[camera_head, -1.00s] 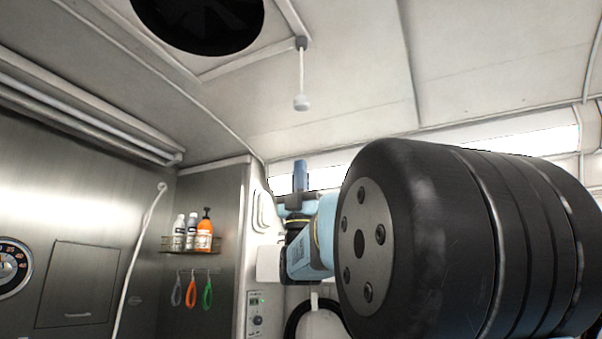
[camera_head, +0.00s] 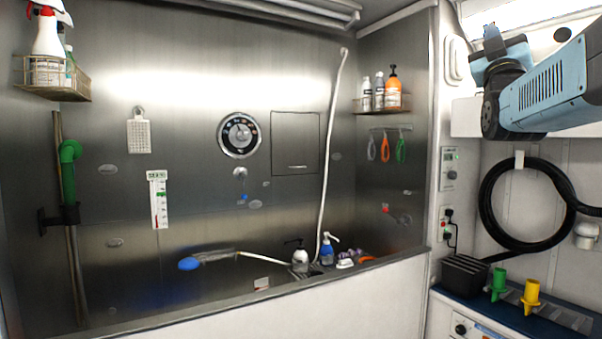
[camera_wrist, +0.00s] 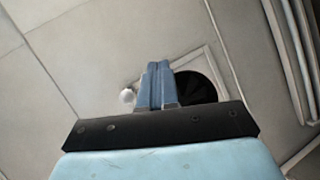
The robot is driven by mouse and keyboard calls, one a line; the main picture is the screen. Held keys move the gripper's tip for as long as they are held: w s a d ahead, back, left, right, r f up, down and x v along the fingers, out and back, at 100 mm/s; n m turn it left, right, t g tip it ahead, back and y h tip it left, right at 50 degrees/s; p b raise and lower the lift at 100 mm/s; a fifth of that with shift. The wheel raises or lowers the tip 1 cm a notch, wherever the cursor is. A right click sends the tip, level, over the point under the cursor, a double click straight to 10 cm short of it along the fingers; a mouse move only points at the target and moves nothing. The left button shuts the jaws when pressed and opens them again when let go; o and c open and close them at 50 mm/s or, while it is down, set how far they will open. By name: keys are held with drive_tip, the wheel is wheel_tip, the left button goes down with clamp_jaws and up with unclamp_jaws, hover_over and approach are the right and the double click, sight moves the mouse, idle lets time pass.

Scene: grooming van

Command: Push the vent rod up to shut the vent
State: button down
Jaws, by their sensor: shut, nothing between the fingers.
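In the wrist view, the vent (camera_wrist: 195,88) is a dark round opening in a pale square frame on the ceiling, partly hidden behind my fingers. The vent rod's white knob (camera_wrist: 127,96) shows just left of my fingers, apart from them in the picture; its shaft is hard to make out. My gripper (camera_wrist: 158,66) is shut and empty, its blue fingers together and pointing toward the ceiling. How far the knob is from the fingertips I cannot tell. The head view does not show the vent or rod; part of my arm is at its upper right.
The head view shows a steel wash bay with a tub rim (camera_head: 240,300), a bottle shelf (camera_head: 383,106), a dial (camera_head: 239,135) and a white hose (camera_head: 333,150). A coiled black hose (camera_head: 487,205) hangs at right, above a counter with green and yellow holders.

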drive_tip(key=w+a+f+g+y, duration=0.1)
drive_tip(key=a+f+g+y, duration=0.3)
drive_tip(key=f, duration=0.8)
drive_tip(key=w+a+f+g+y, duration=0.1)
drive_tip(key=a+f+g+y, duration=0.35)
drive_tip(key=f, duration=0.75)
drive_tip(key=s+a+f+m+g, duration=0.1)
drive_tip(key=s+a+f+g, duration=0.2)
drive_tip(key=s+f+g, duration=0.3)
drive_tip(key=s+a+f+g, duration=0.3)
drive_tip(key=s+f+g, duration=0.4)
drive_tip(key=s+f, duration=0.5)
wheel_tip(320, 180, down, 5)
drive_tip(key=shift+s+m+y, duration=0.25)
drive_tip(key=shift+m+y, duration=0.15)
drive_tip(key=shift+y, duration=0.05)
